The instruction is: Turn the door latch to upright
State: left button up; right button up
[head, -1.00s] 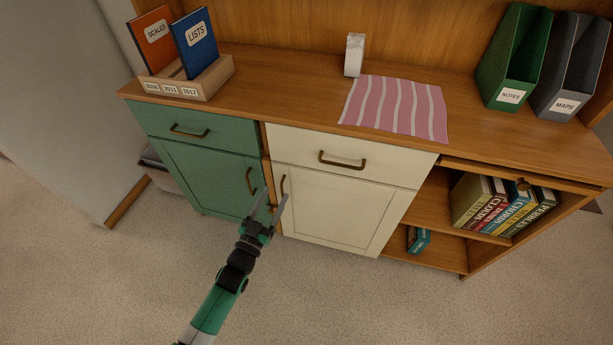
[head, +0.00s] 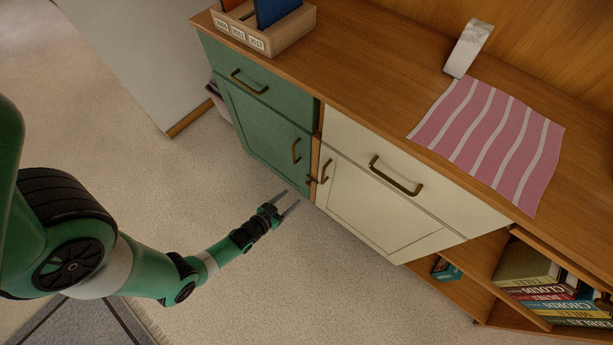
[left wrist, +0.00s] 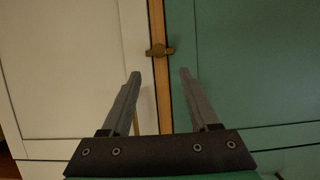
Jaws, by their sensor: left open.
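The small brass door latch (left wrist: 160,50) sits on the wooden strip between the green door (left wrist: 235,70) and the cream door (left wrist: 70,70). In the left wrist view it lies crosswise over the strip. It also shows, small, in the head view (head: 313,180) near the cream door's handle. My left gripper (head: 291,197) is open and empty, in front of the lower part of the cabinet. In the left wrist view its two fingers (left wrist: 160,72) point at the strip, one on each side, with the latch just beyond the tips. My right gripper is in neither view.
Brass handles on the green door (head: 296,150) and cream door (head: 326,171) flank the strip. A striped pink cloth (head: 490,135) and a whitish block (head: 468,48) are on the cabinet top. Open carpet (head: 330,280) lies in front; a rug (head: 85,325) is at lower left.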

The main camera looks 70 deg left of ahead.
aim_at(307, 185)
pick_arm(q)
jog(key=b+x, duration=0.5)
jog(key=x, duration=0.5)
jog(key=shift+f, duration=0.2)
jog(key=shift+d, duration=0.1)
jog(key=shift+c, duration=0.2)
grip_shut()
